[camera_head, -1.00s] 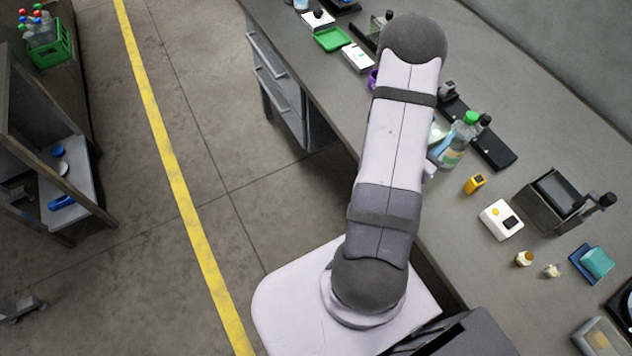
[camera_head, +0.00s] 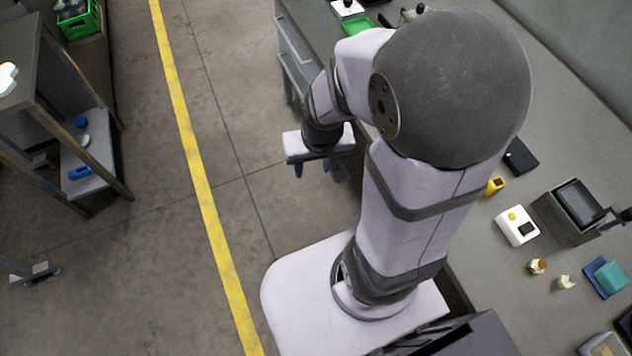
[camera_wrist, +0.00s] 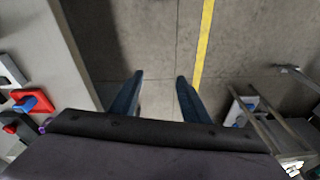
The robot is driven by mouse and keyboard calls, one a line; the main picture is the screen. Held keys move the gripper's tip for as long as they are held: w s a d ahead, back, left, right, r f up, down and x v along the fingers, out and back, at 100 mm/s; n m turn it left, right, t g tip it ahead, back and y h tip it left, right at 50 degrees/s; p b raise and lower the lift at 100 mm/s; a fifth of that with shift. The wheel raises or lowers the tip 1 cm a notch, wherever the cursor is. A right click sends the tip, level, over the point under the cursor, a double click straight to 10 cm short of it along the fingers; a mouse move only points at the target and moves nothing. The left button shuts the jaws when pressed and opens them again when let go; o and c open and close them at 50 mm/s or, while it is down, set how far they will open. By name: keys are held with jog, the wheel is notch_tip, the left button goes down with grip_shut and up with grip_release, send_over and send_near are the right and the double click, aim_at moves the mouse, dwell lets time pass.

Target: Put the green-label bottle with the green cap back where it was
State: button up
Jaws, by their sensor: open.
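The green-label bottle with the green cap does not show in either view now; my arm covers the part of the bench where it stood. My gripper (camera_head: 312,172) hangs over the floor just left of the bench, fingers pointing down. In the wrist view my gripper (camera_wrist: 159,78) has its two fingers apart, with only bare floor between them. A green crate (camera_head: 80,29) holding several bottles stands at the top left, partly cut off by the picture edge.
The grey bench (camera_head: 480,240) carries a white device (camera_head: 516,226), a yellow device (camera_head: 495,186) and a dark box (camera_head: 575,212). A shelf unit (camera_head: 88,165) with blue items stands at left. The floor around the yellow line (camera_head: 200,185) is clear.

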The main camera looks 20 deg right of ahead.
jog(key=s+a+r+n+g, duration=0.1)
jog(key=s+r+n+g, duration=0.1)
jog(key=s, duration=0.3)
jog(key=shift+s+a+r, duration=0.2)
jog(key=shift+s+a, duration=0.2)
jog(key=shift+f, duration=0.1)
notch_tip(320, 180, down, 46)
jog(key=b, duration=4.5)
jog(key=shift+r+b, duration=0.2)
jog(key=shift+b, duration=0.2)
jog(key=shift+r, duration=0.1)
